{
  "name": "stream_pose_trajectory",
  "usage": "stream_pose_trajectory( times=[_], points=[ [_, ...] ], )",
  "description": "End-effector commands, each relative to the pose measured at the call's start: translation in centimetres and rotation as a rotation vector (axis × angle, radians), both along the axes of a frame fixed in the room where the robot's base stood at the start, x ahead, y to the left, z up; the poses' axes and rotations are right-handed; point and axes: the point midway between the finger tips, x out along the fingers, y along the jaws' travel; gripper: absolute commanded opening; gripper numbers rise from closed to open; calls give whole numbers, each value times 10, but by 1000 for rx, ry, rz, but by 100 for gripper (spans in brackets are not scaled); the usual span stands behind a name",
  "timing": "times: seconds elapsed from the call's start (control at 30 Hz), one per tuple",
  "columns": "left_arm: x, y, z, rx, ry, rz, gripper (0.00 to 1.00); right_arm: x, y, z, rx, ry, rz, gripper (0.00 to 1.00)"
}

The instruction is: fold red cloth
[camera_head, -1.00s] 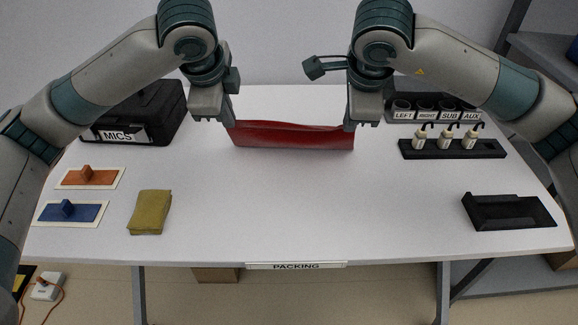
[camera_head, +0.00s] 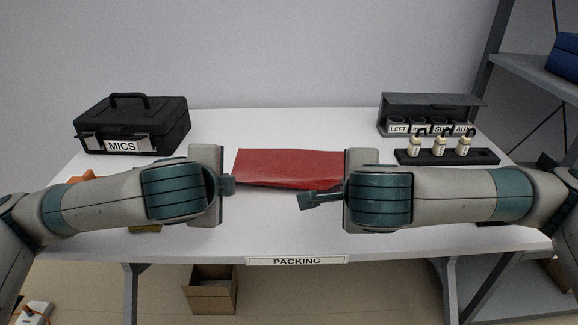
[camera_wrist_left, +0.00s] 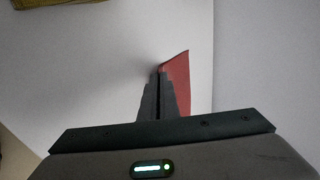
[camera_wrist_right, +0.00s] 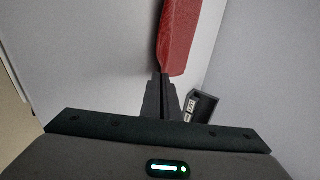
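The red cloth (camera_head: 290,167) lies between my two arms in the head view, with a layered near edge; it looks folded over. My left gripper (camera_wrist_left: 160,78) is shut at a cloth corner in the left wrist view, where the cloth (camera_wrist_left: 178,82) runs off to the right of the fingertips. My right gripper (camera_wrist_right: 163,80) is shut at the cloth's other end in the right wrist view, where the cloth (camera_wrist_right: 180,38) stretches away from the tips.
A black MICS case (camera_head: 131,127) stands at the back left. A labelled cup holder (camera_head: 432,106) and a black rack (camera_head: 448,154) with white bottles stand at the back right. An olive cloth (camera_head: 146,229) is mostly hidden under my left arm. The table's middle front (camera_head: 285,225) is clear.

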Motion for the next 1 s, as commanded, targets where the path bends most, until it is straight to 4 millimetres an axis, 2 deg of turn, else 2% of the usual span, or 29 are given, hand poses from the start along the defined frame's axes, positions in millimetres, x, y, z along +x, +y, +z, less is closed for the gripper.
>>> stream_pose_trajectory(
  times=[0.3, 0.43, 0.47, 0.83, 1.0],
  points=[
    [0, 0, -1, 0, -5, 0, 0, 0, 0, -1, -1, -5, -1, 0],
    [0, 0, -1, 0, -5, 0, 30, 0, 0, -1, -1, -5, -1, 30],
    [0, 0, -1, 0, -5, 0, 34, 0, 0, -1, 0, -5, 0, 34],
    [0, 0, -1, 0, -3, 0, 34, 0, 0, -1, -1, -3, 1, 34],
    [-2, 0, 8, -1, -6, 1, 34, -2, 0, 7, -2, -4, 1, 34]
  ],
)
